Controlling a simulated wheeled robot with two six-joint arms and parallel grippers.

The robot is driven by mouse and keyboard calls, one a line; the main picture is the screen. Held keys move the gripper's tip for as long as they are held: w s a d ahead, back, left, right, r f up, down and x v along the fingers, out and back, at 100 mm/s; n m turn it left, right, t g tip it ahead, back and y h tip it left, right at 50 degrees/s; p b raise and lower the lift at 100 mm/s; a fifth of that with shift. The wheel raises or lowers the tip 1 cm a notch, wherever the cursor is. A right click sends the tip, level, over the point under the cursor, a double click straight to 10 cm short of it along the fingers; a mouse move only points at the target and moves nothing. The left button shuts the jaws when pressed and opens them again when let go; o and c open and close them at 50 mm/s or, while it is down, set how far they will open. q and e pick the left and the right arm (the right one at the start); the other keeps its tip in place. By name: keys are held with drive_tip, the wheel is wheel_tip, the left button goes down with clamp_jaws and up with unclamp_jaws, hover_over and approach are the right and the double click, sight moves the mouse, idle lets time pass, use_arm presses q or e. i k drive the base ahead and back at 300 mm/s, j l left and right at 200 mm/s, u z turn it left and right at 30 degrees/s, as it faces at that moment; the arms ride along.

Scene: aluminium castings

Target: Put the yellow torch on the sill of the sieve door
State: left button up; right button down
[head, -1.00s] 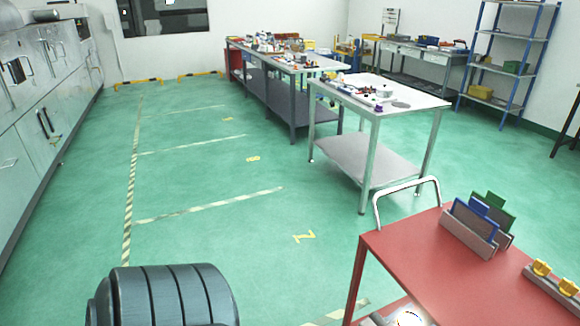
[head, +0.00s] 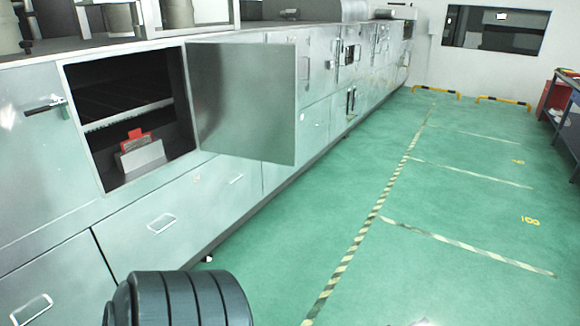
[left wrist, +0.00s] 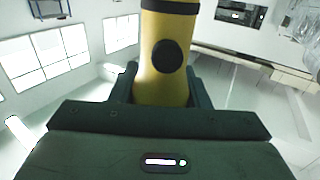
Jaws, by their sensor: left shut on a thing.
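The yellow torch (left wrist: 150,82), with a black round button and a dark band, stands between the fingers of my left gripper (left wrist: 160,88) in the left wrist view. The gripper is shut on it. The torch's upper end runs out of the frame. In the head view the sieve door (head: 245,103) is a square metal panel standing open to the right of a dark opening. The sill (head: 152,176) is the lower edge of that opening. Neither gripper nor the torch shows in the head view, and my right gripper is in no view.
Inside the opening are a red clip-like thing (head: 134,138) and a light grey block (head: 143,158). A long metal cabinet row (head: 310,130) runs back along the left. Green floor (head: 300,245) with a striped line (head: 365,235) lies clear to the right. Yellow-black barriers (head: 436,91) stand far back.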

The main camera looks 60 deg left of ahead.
sight(166, 158)
drive_tip(key=i+j+u, duration=0.1)
drive_tip(key=j+u, duration=0.2)
drive_tip(key=u, duration=0.15)
drive_tip(key=i+j+u, duration=0.1)
drive_tip(key=j+u, duration=0.2)
drive_tip(key=u, duration=0.15)
drive_tip(key=i+j+u, duration=0.2)
drive_tip(key=u, duration=0.25)
drive_tip(key=i+j+u, duration=0.2)
drive_tip(key=u, duration=0.3)
drive_tip(key=i+j+u, duration=0.15)
drive_tip(key=i, duration=0.4)
drive_tip(key=i+j+u, duration=0.2)
drive_tip(key=i, duration=0.35)
drive_tip(key=i+j+u, duration=0.15)
drive_tip(key=i, duration=0.4)
